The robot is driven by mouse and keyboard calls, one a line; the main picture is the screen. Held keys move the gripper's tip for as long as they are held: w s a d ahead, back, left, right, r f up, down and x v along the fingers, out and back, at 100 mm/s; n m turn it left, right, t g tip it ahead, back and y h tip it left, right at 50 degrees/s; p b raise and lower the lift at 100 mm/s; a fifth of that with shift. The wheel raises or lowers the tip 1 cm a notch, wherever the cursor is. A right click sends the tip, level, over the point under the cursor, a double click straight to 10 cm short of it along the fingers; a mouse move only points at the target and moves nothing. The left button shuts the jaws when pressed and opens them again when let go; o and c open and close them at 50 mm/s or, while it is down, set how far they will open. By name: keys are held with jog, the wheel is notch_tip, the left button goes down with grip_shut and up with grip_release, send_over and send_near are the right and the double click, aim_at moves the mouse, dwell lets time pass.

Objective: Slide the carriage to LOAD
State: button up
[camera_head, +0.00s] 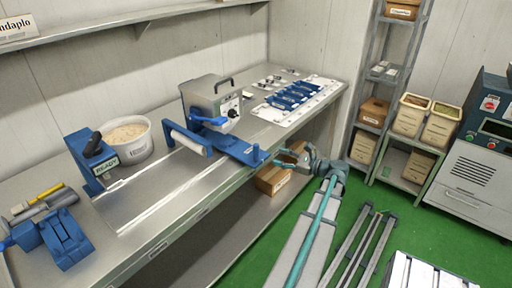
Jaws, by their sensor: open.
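A blue carriage (237,148) with a pale roller (189,142) spans the pale rails (165,198) on the steel bench, near their far right end. A small upright knob stands at its right end. My gripper (281,158) is open, just right of that knob by the bench's front edge. I cannot tell whether it touches the knob. A blue stand marked READY (93,160) stands at the rails' left end. I cannot read any LOAD mark.
A white tub (126,145) and a grey machine with blue parts (212,103) stand behind the rails. A blue clamp-like device (65,240) is at front left. A white board with blue trays (296,100) lies at the far right. The rails' middle is clear.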

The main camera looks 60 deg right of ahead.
aim_at(256, 147)
jog(key=w+p, duration=0.1)
jog(key=w, duration=0.2)
jog(key=w+a+r+m+p, duration=0.1)
jog(key=w, duration=0.3)
jog(key=w+m+p, duration=0.1)
jog(key=w, duration=0.3)
jog(key=shift+a+r+t, duration=0.2)
jog(key=shift+r+t, duration=0.05)
jog(key=shift+t, duration=0.15)
grip_shut()
